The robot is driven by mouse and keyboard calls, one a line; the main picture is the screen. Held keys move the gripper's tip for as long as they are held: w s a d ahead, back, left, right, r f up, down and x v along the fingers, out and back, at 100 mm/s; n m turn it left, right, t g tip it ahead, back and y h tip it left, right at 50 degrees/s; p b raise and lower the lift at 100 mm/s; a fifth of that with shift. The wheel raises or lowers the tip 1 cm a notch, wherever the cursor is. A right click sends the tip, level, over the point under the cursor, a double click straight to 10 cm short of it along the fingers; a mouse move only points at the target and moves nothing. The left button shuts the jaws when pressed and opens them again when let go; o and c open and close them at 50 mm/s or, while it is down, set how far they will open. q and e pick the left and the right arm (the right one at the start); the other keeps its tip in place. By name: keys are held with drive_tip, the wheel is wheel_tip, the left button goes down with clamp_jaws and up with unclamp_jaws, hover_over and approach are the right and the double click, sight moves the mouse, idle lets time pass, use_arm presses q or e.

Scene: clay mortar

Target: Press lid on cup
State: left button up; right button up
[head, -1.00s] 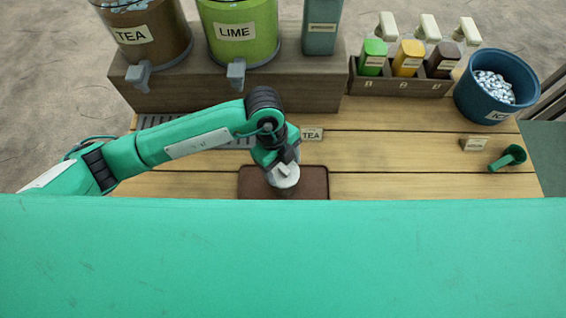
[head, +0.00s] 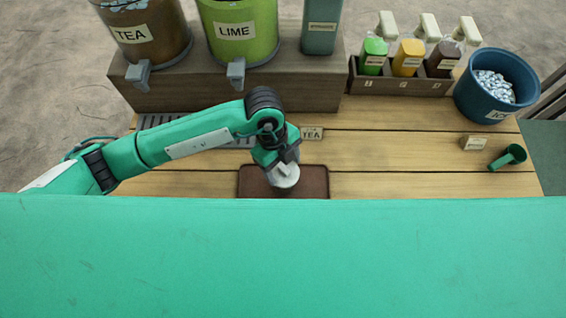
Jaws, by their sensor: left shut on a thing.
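My left gripper (head: 280,168) is over the dark brown mat (head: 314,182) on the wooden counter. It is shut on a white round piece, which looks like the lid (head: 286,177). The gripper hides part of this piece. Whatever is under it, including any cup, is hidden by the gripper and the lid, so I cannot tell whether the lid touches a cup. My right gripper is not in view.
Dispensers for tea (head: 146,40) and lime (head: 238,40) sit on a raised shelf. Pump bottles (head: 408,58), an ice bucket (head: 490,92) and a green scoop (head: 508,157) are at right.

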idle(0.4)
use_arm(q)
drive_tip(key=o, duration=1)
drive_tip(key=shift+o, duration=0.7)
drive_tip(key=shift+r+p, duration=2.85)
drive_tip(key=shift+r, duration=0.65)
drive_tip(key=shift+c, duration=0.4)
clamp_jaws()
